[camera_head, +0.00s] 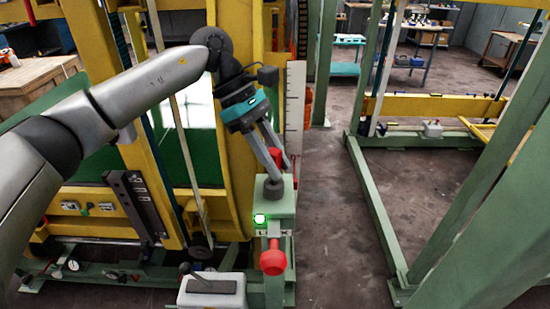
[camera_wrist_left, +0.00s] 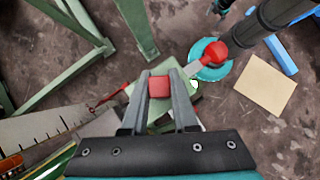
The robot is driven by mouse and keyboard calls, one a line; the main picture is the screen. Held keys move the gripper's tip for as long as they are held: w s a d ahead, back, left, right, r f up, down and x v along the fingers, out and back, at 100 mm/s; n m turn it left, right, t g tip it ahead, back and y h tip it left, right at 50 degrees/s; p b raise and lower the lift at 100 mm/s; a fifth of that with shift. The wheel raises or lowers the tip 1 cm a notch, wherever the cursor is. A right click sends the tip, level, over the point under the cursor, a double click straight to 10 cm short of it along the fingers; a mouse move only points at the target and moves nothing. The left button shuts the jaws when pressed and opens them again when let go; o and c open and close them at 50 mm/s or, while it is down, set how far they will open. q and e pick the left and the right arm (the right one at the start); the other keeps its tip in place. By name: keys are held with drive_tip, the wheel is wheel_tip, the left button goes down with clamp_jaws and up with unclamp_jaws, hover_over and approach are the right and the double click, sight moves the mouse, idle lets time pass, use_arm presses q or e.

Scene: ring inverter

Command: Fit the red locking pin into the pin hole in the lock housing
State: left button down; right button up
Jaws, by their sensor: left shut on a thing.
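My left gripper (camera_head: 281,162) comes down from the upper left in the head view, fingers pointing down. It is shut on the red locking pin (camera_head: 276,155). In the wrist view the pin's square red top (camera_wrist_left: 159,87) sits between the two fingers (camera_wrist_left: 159,82). The lock housing (camera_head: 284,203) is a green block on a green post, right below the gripper. A dark round part (camera_head: 273,189) stands at its top, just under the fingers. The pin hole and the pin's lower end are hidden, so I cannot tell whether the pin is in the hole. My right gripper is not in view.
A red knob (camera_head: 272,260) sticks out from the post's front, below a lit green lamp (camera_head: 260,219). A white scale plate (camera_head: 294,105) stands close behind the gripper. The yellow ring frame (camera_head: 235,120) is at left. Bare floor (camera_head: 335,200) lies to the right.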

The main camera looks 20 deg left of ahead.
use_arm(q)
drive_tip(key=shift+f+b, duration=0.95)
drive_tip(key=shift+f, duration=0.15)
drive_tip(key=c, duration=0.6)
unclamp_jaws()
drive_tip(key=v, duration=1.5)
drive_tip(key=shift+a, duration=0.1)
